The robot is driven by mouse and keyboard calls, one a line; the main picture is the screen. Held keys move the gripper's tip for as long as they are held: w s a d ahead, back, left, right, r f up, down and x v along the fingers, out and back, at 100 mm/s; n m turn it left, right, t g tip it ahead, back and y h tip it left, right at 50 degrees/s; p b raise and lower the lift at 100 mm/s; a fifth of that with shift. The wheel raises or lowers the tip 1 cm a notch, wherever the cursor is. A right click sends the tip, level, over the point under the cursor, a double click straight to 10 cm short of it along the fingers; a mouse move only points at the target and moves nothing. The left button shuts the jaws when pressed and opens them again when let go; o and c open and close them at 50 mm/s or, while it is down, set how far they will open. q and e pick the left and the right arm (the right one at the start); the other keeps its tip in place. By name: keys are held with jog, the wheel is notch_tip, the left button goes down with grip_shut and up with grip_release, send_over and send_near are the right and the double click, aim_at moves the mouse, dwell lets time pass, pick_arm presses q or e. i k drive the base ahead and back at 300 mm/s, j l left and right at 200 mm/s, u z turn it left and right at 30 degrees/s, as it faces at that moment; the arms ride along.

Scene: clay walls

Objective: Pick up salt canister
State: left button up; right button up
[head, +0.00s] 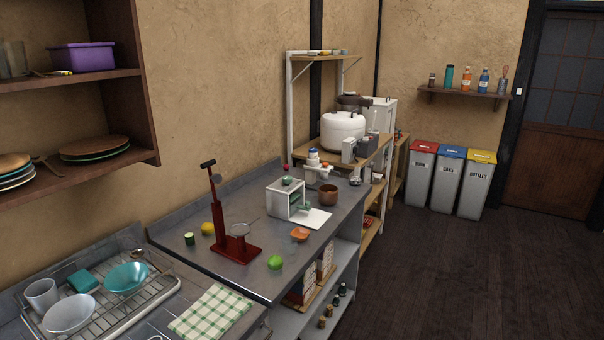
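I cannot tell for sure which item is the salt canister. Another small pale container (349,150) stands by the white rice cooker (343,131) on the wooden rack. No label is readable on either. Neither of my grippers is in view.
A red stand (236,246), a white open box (286,199), a brown pot (328,195) and a lime (275,262) are on the counter. A dish rack (110,304) is at the near left. Three bins (446,180) stand at the back. The right floor is clear.

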aim_at(312, 151)
jog(key=i+l+u, duration=0.15)
jog(key=i, duration=0.15)
jog(key=i+l+u, duration=0.35)
jog(key=u, duration=0.2)
jog(key=i+l+u, duration=0.2)
jog(key=l+u, duration=0.2)
jog(key=i+l+u, duration=0.15)
jog(key=u, duration=0.3)
jog(key=k+l, duration=0.05)
jog(key=l, duration=0.05)
